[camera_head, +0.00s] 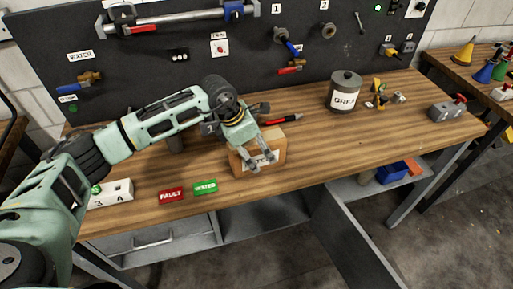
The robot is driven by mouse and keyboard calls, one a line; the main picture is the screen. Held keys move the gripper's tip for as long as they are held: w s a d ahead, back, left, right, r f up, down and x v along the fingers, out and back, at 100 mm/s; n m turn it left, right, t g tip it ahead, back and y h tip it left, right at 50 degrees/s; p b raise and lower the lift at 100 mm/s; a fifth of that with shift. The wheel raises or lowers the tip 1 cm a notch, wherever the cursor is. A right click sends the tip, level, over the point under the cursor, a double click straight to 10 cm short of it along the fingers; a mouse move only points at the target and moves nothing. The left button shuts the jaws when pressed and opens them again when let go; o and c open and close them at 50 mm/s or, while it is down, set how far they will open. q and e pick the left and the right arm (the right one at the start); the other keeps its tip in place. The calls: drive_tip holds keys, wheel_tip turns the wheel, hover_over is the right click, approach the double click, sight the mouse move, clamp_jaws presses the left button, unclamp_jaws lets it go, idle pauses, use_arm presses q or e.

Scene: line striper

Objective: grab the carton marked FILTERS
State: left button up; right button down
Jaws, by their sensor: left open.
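A small brown carton (279,143) stands on the wooden workbench (320,150) near its front edge. It has a white label on its front, partly covered by my fingers, and I cannot read the word on it. My left gripper (261,162) comes in from the left and points down at the carton. Its two fingers are apart, in front of the carton's label in this view. I cannot tell whether they touch the carton. My right gripper is not in view.
A dark grey canister (344,92) stands right of the carton. Red FAULT (171,195) and green TESTED (205,187) tags lie left of it. A red screwdriver (284,119) lies behind it. A grey vise-like block (447,109) sits at the right end. A pegboard (170,70) closes the back.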

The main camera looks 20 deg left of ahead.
use_arm(q)
drive_tip(key=shift+f, duration=0.1)
drive_tip(key=shift+c, duration=0.4)
drive_tip(key=c, duration=1.5)
drive_tip(key=shift+w, duration=0.1)
drive_tip(key=shift+c, duration=0.2)
drive_tip(key=shift+r, duration=0.2)
